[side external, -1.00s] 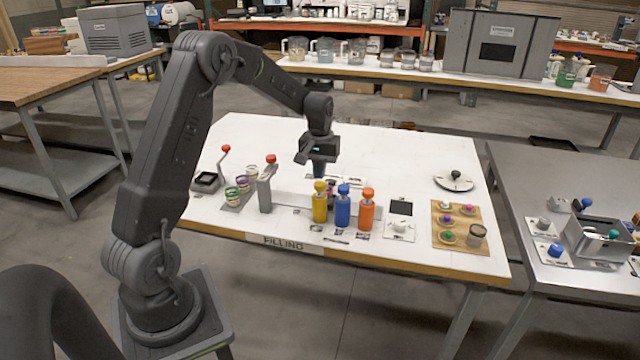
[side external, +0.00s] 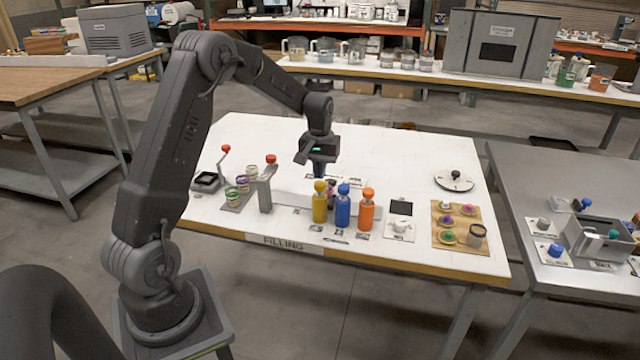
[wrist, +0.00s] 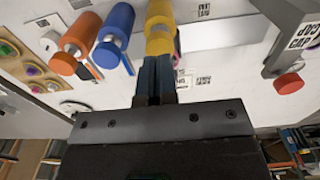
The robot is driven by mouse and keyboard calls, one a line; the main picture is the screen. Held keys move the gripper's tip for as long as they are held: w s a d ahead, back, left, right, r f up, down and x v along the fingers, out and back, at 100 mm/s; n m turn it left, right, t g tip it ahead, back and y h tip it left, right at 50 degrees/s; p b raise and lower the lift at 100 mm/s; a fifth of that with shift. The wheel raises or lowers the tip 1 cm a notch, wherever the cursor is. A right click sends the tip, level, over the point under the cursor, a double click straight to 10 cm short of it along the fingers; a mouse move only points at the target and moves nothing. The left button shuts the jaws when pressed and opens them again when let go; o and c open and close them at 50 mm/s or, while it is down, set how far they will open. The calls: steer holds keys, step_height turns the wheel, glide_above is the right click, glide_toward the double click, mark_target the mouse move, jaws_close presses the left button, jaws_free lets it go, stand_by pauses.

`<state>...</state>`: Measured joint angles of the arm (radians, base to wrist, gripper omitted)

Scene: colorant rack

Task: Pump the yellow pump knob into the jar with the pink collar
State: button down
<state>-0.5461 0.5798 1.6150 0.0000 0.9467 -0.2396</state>
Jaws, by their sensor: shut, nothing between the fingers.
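The yellow pump bottle (side external: 320,207) stands upright at the left end of a row of three, with its yellow knob (side external: 320,185) on top. My gripper (side external: 319,175) is shut and empty, pointing down just above the yellow knob. In the wrist view the shut fingers (wrist: 155,62) reach the yellow knob (wrist: 159,46); I cannot tell whether they touch it. A sliver of pink, likely the pink collar (wrist: 177,42), shows beside the yellow pump in the wrist view. The jar itself is mostly hidden behind the pumps.
Blue (side external: 343,209) and orange (side external: 366,213) pump bottles stand close on the right. A grey post with a red knob (side external: 271,159) and a rack with several jars (side external: 238,199) are on the left. A wooden board with coloured knobs (side external: 462,240) lies at the right.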

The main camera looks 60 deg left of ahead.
mark_target(320, 184)
steer(key=shift+f, duration=0.15)
stand_by(0.4)
steer(key=shift+f, duration=1.6)
steer(key=shift+r, duration=1.75)
steer(key=shift+f, duration=1.75)
steer(key=shift+r, duration=1.75)
